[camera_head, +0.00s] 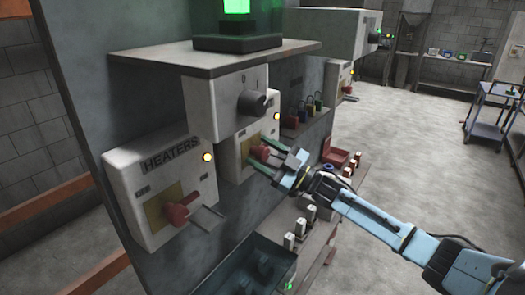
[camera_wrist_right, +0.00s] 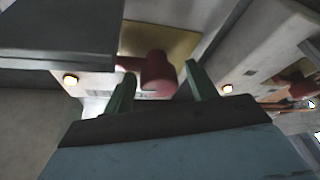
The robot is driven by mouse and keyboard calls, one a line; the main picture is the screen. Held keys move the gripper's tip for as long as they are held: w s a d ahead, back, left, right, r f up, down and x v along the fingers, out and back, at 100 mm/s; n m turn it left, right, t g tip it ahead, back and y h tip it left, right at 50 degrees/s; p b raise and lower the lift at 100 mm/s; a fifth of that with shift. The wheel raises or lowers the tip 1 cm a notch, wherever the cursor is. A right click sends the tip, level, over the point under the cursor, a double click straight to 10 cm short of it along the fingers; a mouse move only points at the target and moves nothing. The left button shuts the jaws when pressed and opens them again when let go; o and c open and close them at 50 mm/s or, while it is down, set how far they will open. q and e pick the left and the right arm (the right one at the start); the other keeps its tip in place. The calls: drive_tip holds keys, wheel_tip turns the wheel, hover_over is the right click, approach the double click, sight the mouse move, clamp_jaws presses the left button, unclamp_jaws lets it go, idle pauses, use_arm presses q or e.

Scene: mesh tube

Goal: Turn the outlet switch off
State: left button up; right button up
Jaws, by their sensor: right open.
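A pale switch box (camera_head: 226,160) with a red handle (camera_head: 262,153) is in the middle of the panel in the head view; its label is hidden, so I cannot confirm it is the outlet switch. My right gripper (camera_head: 259,150) is open at this box, its green fingers on either side of the red handle. In the right wrist view the red handle (camera_wrist_right: 158,72) shows between the two fingers, in front of a yellow plate (camera_wrist_right: 185,42). I cannot tell if the fingers touch it. My left gripper is not in view.
A box marked HEATERS (camera_head: 155,165) with its own red handle (camera_head: 182,210) is at the left. A grey box with a dark knob (camera_head: 256,104) overhangs the middle box. Several padlocks (camera_head: 305,110) hang to the right. A dark bin (camera_head: 258,268) is below.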

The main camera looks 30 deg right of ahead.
drive_tip(key=shift+w+a, duration=0.1)
drive_tip(key=shift+c, duration=0.3)
drive_tip(key=c, duration=0.9)
